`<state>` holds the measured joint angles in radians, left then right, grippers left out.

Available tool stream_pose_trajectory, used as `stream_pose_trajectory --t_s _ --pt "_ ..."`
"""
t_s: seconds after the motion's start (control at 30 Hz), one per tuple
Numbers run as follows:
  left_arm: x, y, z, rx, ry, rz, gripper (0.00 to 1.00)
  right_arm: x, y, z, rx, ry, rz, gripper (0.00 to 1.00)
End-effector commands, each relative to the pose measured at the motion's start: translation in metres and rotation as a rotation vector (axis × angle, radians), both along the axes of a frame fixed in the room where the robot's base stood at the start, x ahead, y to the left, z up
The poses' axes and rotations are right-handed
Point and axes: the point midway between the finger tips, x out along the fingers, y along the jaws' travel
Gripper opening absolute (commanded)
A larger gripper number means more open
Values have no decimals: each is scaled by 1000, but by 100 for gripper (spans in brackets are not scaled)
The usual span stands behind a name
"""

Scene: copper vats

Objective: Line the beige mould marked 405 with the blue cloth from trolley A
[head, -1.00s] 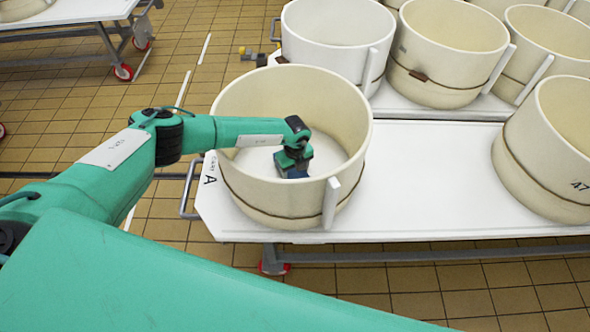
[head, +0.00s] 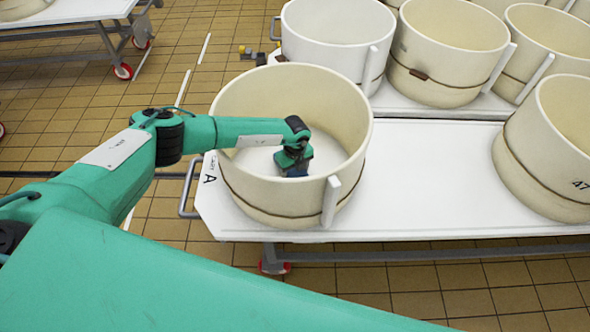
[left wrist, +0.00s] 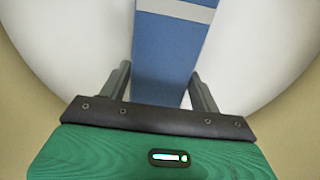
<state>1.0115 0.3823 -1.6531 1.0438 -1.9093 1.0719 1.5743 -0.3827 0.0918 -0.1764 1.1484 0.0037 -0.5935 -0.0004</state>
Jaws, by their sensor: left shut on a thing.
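A large round beige mould (head: 225,180) with an upright light tab on its front right side stands on the left end of trolley A (head: 420,205). I see no number on it from here. My left gripper (head: 294,173) reaches over its rim and points down inside, near the pale floor. It is shut on the blue cloth (left wrist: 172,45), a folded strip with a grey band across it in the left wrist view. In the head view only a small dark blue bit shows under the gripper. My right gripper is not in view.
A second beige mould (head: 545,165), with 47 visible on its side, stands at the trolley's right. White trolley top lies clear between the two. A trolley behind carries a white mould (head: 325,45) and several beige moulds (head: 440,55). Tiled floor (head: 95,120) lies left.

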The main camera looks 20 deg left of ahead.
Motion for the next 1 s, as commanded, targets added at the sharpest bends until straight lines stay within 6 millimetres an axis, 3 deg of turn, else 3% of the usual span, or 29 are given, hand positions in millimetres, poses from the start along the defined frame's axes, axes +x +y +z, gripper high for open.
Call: stream_pose_trajectory --t_s 1.0 --pt "0 0 -11 -1 -1 0 35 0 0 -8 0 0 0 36"
